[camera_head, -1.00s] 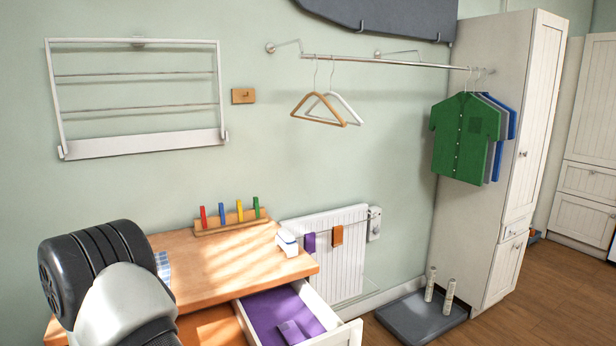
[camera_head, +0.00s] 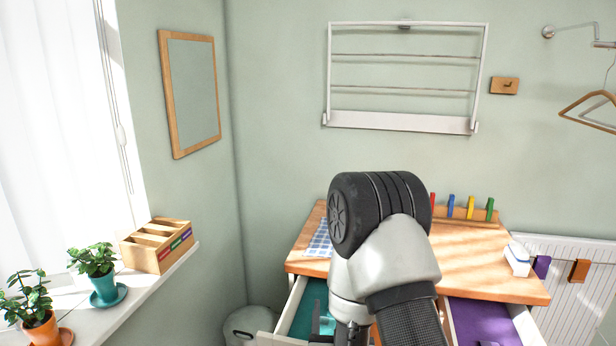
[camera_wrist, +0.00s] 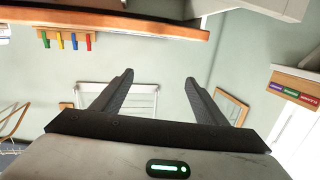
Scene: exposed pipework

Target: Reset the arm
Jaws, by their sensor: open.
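My arm rises at the lower middle of the head view, in front of the wooden desk (camera_head: 475,262), with its black and grey elbow covering part of the desktop. My gripper (camera_wrist: 159,78) shows in the wrist view with its two dark fingers wide apart and nothing between them. That view is upside down, with the desk edge along its top and the wall behind the fingers. In the head view the fingers are hidden or cut off at the bottom.
Two desk drawers stand open: a teal-lined one (camera_head: 308,308) on the left and a purple-lined one (camera_head: 485,320) on the right. A windowsill at left holds potted plants (camera_head: 97,270) and a wooden box (camera_head: 157,245). A wall rack (camera_head: 400,122) hangs above the desk.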

